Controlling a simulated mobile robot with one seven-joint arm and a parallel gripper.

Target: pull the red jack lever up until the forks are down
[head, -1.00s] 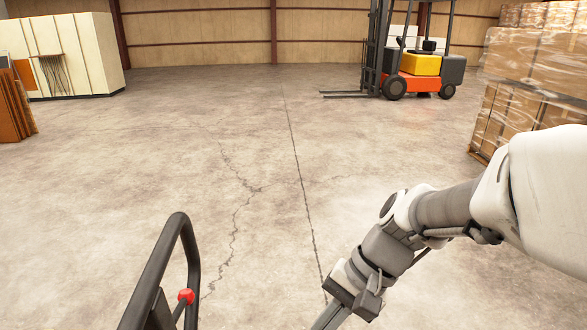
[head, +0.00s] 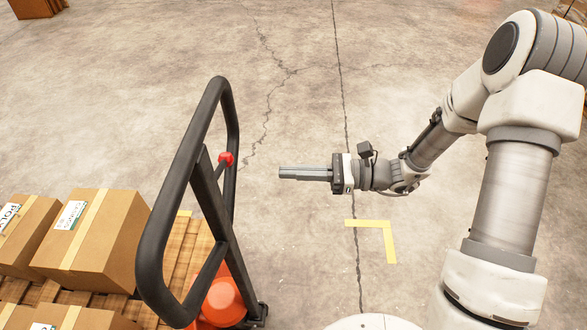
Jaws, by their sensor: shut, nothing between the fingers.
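The red jack lever knob (head: 226,159) sits at the top of a thin dark rod inside the black loop handle (head: 160,215) of the pallet jack. The orange jack body (head: 222,302) shows below the handle. My gripper (head: 282,173) is shut and empty, pointing left, to the right of the knob with a gap between them. The forks are not visible; the loaded pallet covers where they would be.
Cardboard boxes (head: 92,240) stand on a wooden pallet (head: 190,250) at the lower left. A yellow corner mark (head: 388,240) is on the floor below my gripper.

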